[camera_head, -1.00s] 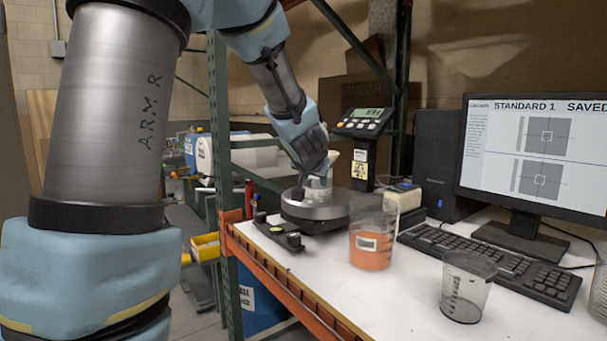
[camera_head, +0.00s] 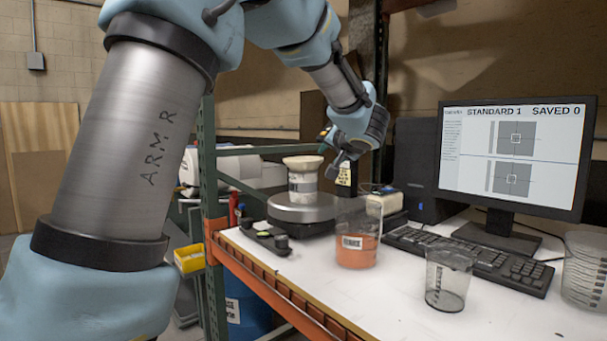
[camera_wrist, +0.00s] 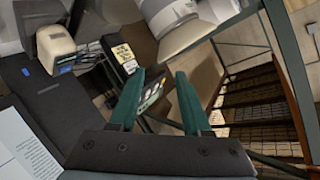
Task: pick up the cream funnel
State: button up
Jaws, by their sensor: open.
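The cream funnel (camera_head: 303,162) appears as a wide, pale rim on top of a white labelled jar (camera_head: 303,186). The jar stands upright on the round plate of the scale (camera_head: 302,209). In the wrist view, the jar (camera_wrist: 172,14) is cut off by the top edge, with a beige part, likely the funnel (camera_wrist: 118,10), beside it. My gripper (camera_head: 335,166) is to the right of the funnel and jar, apart from them in the picture. The wrist view shows its two green fingers (camera_wrist: 160,80) spread with nothing between them.
A beaker of orange liquid (camera_head: 357,238) stands in front of the scale. The keyboard (camera_head: 480,255) and monitor (camera_head: 515,150) fill the back right. A green rack post (camera_head: 209,180) stands left.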

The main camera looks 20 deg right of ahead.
aim_at(322, 159)
jog(key=x, duration=1)
jog(key=shift+w+a, duration=0.15)
jog(key=shift+w, duration=0.1)
jog(key=shift+r, duration=0.1)
grip_shut()
